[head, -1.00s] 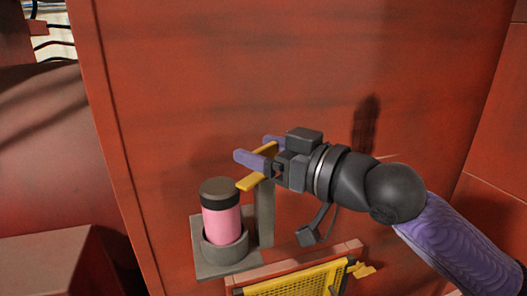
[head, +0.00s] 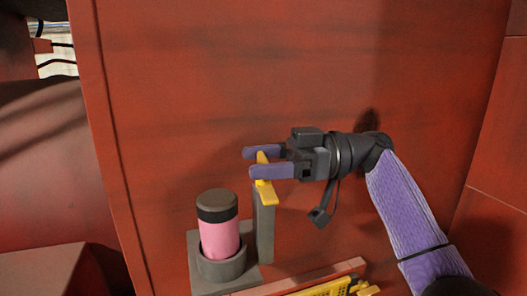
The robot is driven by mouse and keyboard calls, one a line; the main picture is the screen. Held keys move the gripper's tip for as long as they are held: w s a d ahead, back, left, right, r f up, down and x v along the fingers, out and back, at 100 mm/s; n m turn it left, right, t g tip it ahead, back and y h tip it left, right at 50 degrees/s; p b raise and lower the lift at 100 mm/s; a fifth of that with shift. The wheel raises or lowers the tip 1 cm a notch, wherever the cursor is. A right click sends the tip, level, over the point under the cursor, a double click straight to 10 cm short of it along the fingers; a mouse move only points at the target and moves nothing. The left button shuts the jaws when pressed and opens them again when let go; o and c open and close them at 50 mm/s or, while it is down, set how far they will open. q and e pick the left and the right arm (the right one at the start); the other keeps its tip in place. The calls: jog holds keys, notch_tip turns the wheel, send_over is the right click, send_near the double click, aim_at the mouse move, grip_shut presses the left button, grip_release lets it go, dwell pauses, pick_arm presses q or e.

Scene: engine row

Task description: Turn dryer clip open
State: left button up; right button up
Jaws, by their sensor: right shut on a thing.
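The yellow dryer clip (head: 266,192) sits on top of a grey upright post (head: 264,228). It now points toward me, beside the dryer and not over it. The dryer is a pink canister (head: 219,240) with a dark cap (head: 217,205), upright in a grey cup. My right gripper (head: 250,162) comes in from the right with its two purple fingers on either side of the clip, shut on it. The near finger hides part of the clip. My left gripper is not in view.
A red wall panel (head: 280,70) stands close behind the post. A yellow mesh piece (head: 325,288) in a red frame (head: 310,276) lies low in front, cut off by the lower edge. A red box (head: 40,270) is at the lower left.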

jog(key=shift+n+g+p, duration=0.45)
jog(key=shift+n+g, duration=0.25)
jog(key=shift+g, duration=0.4)
jog(key=shift+f+h, duration=0.15)
jog(key=shift+h, duration=0.15)
jog(key=o, duration=1.1)
